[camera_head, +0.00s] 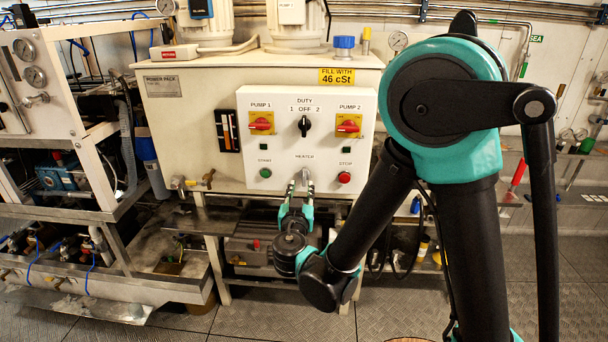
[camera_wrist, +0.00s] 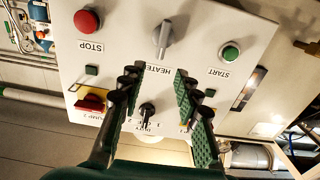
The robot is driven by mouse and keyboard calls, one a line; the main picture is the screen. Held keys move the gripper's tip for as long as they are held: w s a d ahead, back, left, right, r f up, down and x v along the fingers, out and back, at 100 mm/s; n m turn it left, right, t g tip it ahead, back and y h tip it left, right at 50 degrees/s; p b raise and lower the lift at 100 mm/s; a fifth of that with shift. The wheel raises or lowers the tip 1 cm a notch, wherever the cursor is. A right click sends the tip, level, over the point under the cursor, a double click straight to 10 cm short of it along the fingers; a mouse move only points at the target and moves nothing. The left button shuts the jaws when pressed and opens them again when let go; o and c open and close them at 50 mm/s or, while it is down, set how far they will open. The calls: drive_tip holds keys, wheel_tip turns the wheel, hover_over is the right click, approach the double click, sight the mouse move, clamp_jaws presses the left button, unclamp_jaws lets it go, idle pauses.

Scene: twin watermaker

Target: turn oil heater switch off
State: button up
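The heater switch is a grey knob (camera_wrist: 165,36) on the white control panel (camera_head: 281,112), by the HEATER label, between the red STOP button (camera_wrist: 88,20) and the green START button (camera_wrist: 230,53). In the wrist view, which shows the panel upside down, its handle stands nearly upright with a slight tilt. My gripper (camera_wrist: 158,76) is open, its two green-and-black fingers apart with nothing between them at the tips. The switch appears just beyond the fingertips. In the head view my gripper (camera_head: 300,186) is in front of the panel's lower middle and partly hides the switch.
Above the heater switch is the black DUTY switch (camera_head: 304,126), with red pump switches (camera_head: 261,124) and (camera_head: 348,126) on either side. A tank (camera_head: 190,110) stands behind the panel. A metal shelf (camera_head: 222,222) lies below, and a pipe frame (camera_head: 100,190) stands to the left.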

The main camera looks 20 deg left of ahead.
sight(304, 173)
drive_tip(key=x, duration=0.9)
clamp_jaws()
